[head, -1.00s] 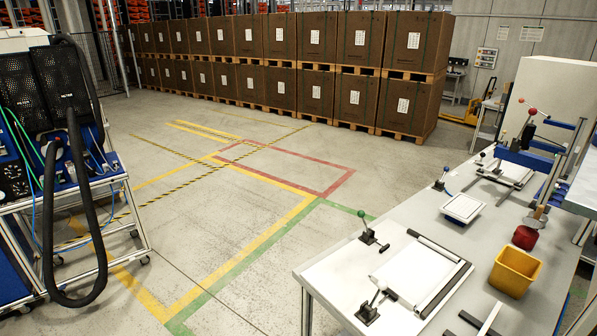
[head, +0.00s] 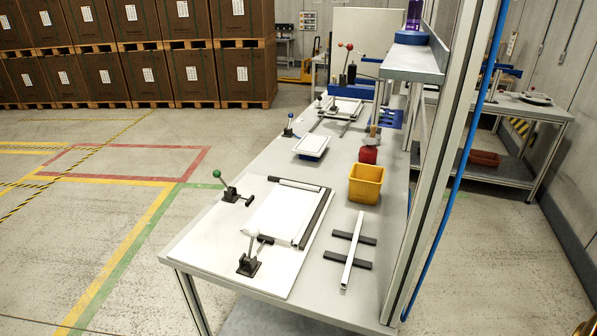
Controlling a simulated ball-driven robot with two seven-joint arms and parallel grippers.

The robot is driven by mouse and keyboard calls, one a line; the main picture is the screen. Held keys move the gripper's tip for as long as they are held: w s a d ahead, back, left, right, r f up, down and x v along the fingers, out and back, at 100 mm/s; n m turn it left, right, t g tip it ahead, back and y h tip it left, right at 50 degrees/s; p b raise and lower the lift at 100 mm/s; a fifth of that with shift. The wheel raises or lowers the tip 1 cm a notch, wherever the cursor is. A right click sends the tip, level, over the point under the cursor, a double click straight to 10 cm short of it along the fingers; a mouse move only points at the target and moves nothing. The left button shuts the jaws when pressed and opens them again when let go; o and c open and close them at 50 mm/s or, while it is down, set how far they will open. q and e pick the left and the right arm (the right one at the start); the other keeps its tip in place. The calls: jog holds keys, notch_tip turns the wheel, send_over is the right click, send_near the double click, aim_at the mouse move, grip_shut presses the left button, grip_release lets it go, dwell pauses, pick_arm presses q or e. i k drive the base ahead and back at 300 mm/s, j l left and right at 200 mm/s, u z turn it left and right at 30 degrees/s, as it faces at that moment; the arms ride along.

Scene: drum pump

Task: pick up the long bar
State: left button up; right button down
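A long, light-coloured bar (head: 352,250) lies across two short dark strips on the grey workbench, in the right part of the head view. I take it to be the long bar. Its full length shows, pointing away from me, and nothing covers it. The dark strips (head: 350,236) lie crosswise under it, apart from each other. A white plate fixture (head: 275,216) with dark edge bars lies to its left. Neither of my grippers is in view.
The workbench (head: 323,213) carries a yellow bin (head: 366,184), a red pot (head: 368,154), a small white tray (head: 312,146) and lever clamps (head: 249,263). An aluminium post (head: 449,170) rises at the right edge with a shelf (head: 415,62). Open floor lies left.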

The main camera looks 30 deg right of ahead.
aim_at(345, 282)
jog(key=z, duration=1.35)
